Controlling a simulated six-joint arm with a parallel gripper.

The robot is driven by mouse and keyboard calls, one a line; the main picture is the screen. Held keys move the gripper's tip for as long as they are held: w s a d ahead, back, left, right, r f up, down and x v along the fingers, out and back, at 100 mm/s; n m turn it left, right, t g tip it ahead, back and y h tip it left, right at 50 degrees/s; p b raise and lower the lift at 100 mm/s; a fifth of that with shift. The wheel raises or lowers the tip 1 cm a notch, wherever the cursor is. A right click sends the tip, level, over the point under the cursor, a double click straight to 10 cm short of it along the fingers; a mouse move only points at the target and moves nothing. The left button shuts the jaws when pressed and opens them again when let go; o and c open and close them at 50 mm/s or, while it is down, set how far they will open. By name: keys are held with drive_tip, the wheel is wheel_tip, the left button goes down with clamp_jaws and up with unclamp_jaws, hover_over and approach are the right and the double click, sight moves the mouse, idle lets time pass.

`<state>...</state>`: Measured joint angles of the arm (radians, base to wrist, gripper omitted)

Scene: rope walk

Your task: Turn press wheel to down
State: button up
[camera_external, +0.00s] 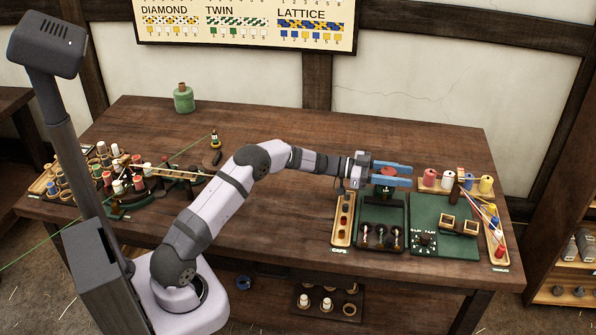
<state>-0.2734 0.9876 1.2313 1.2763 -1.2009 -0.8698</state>
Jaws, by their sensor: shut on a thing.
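My gripper (407,175) reaches in from the left, level, with its two blue fingers at the back of the right-hand work area. The press wheel (391,171) shows as a small red piece between the fingers, and they are shut on it. The fingers hide much of it, and whether it stands up or down cannot be told. Dark green press parts (384,190) show just below the fingers.
A caps tray (343,219) and a green mat (381,225) with several dark holders lie in front. Another green mat (425,242) carries a dial (424,241) and wooden blocks. Colored spools (429,178) stand right of the gripper. The table's middle is clear.

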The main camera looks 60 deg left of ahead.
drive_tip(key=shift+s+d+m+g+h, duration=0.1)
drive_tip(key=shift+s+m+g+h, duration=0.05)
drive_tip(key=shift+m+g+h, duration=0.4)
drive_tip(key=shift+s+d+m+g+h, duration=0.1)
drive_tip(key=shift+m+g+h, duration=0.25)
drive_tip(key=shift+m+g, duration=0.25)
drive_tip(key=shift+s+d+r+m+g+h, duration=0.15)
drive_tip(key=shift+m+g+h, duration=0.15)
drive_tip(key=shift+g, duration=0.15)
drive_tip(key=o, duration=1.1)
drive_tip(key=shift+c, duration=0.2)
drive_tip(key=b+v, duration=0.1)
drive_tip(key=v, duration=0.6)
drive_tip(key=shift+r, duration=0.1)
